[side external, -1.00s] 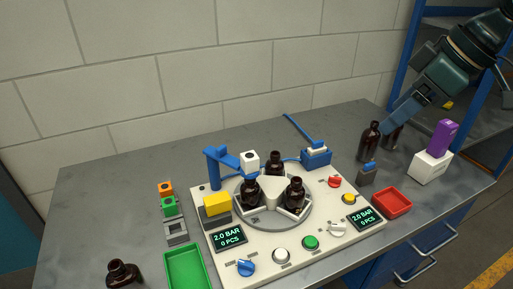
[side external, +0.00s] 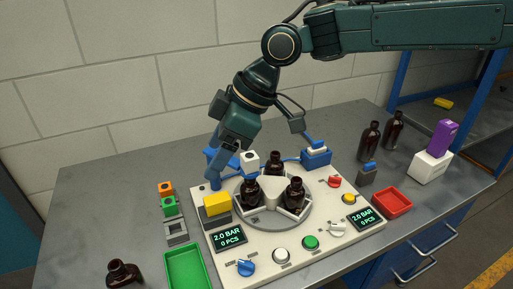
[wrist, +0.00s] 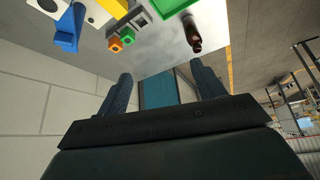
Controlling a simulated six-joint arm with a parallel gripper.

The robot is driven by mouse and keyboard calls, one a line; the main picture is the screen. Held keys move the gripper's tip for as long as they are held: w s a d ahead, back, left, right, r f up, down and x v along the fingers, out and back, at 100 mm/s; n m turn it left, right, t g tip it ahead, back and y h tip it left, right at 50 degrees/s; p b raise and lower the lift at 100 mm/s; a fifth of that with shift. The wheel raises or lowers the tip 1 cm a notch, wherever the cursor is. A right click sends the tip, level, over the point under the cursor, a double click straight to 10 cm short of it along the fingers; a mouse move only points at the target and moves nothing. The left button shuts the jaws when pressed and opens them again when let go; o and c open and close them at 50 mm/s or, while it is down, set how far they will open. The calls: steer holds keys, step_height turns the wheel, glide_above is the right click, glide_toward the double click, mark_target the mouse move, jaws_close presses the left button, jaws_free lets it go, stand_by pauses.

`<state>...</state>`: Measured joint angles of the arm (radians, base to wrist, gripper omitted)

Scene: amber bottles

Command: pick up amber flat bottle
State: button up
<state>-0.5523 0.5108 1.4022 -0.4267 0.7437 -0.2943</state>
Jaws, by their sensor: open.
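Several dark amber bottles stand in view, and I cannot tell which is the flat one. One bottle (side external: 122,273) is at the front left of the table, partly cut off by the frame; a bottle (wrist: 192,33) shows at the top of the wrist view. Others stand on the round turntable: a left one (side external: 250,191), a back one (side external: 275,162) and a right one (side external: 295,194). Two more (side external: 370,141) (side external: 393,131) stand at the back right.
The white machine panel (side external: 262,263) holds knobs, displays and a blue post with a white head (side external: 250,160) close to my gripper. A green tray (side external: 189,270) and small coloured blocks (side external: 167,204) lie left. A red tray (side external: 392,202) and purple block (side external: 441,138) stand right.

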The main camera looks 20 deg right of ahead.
mark_target(127, 270)
steer(key=shift+s+a+f+n+g+y, duration=0.15)
steer(key=shift+s+a+f+n+g, duration=0.4)
steer(key=shift+a+f, duration=2.55)
steer(key=shift+s+a+f+n+g+y, duration=0.25)
steer(key=shift+a+f+n, duration=0.55)
steer(key=shift+a+f, duration=2.35)
steer(key=shift+s+a+f+n+g+y, duration=0.1)
steer(key=shift+s+a+f+n+g, duration=0.35)
steer(key=shift+a+f, duration=2.65)
steer(key=shift+a+r, duration=0.2)
steer(key=shift+a, duration=0.1)
steer(key=shift+x, duration=2.5)
steer(key=shift+w, duration=0.1)
steer(key=c, duration=1.2)
